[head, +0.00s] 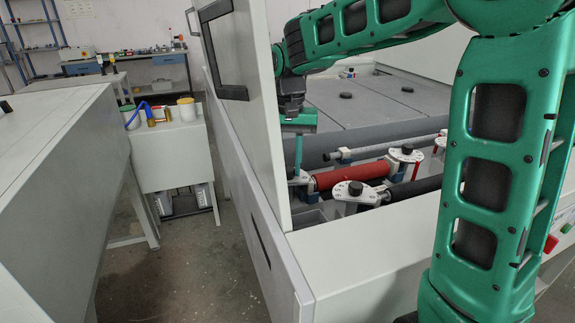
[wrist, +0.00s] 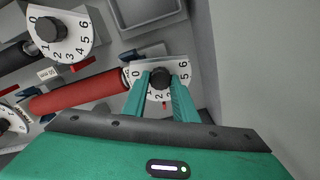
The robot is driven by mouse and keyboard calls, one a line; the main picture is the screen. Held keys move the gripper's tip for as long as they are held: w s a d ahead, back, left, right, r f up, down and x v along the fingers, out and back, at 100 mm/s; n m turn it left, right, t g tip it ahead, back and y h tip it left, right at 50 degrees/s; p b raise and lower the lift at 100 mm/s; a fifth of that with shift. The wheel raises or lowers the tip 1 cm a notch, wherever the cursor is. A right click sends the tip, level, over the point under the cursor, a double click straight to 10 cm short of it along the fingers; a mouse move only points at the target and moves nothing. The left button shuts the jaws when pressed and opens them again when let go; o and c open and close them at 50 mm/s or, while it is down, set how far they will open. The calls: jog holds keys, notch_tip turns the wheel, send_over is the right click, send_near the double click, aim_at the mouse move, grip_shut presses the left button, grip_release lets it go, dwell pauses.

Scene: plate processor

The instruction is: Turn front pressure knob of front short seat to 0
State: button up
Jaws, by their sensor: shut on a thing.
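The pressure knob (wrist: 160,77) is black and round, on a white dial plate (wrist: 181,66) marked with numbers from 0 to 6. In the wrist view my gripper (wrist: 161,80) has its two green fingers shut on this knob, one on each side. A small red mark (wrist: 164,106) shows at the plate's lower edge. In the head view my gripper (head: 298,165) reaches down beside the open panel, at the left end of the red roller (head: 350,175). The gripped knob is mostly hidden there.
Another numbered dial with a black knob (wrist: 48,29) sits at upper left in the wrist view, and a third dial (wrist: 10,122) is partly visible at the left edge. The raised white panel (head: 245,100) stands close left of my gripper. Grey covers (head: 370,105) lie behind the rollers.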

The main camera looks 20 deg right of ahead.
jog(key=n, duration=0.5)
jog(key=shift+w+a+n, duration=0.15)
jog(key=shift+n, duration=0.25)
jog(key=n, duration=0.4)
jog(key=shift+r, duration=0.1)
jog(key=n, duration=0.5)
jog(key=shift+n, duration=2.6)
jog(key=o, duration=1)
jog(key=shift+o, duration=0.2)
jog(key=shift+r, duration=0.1)
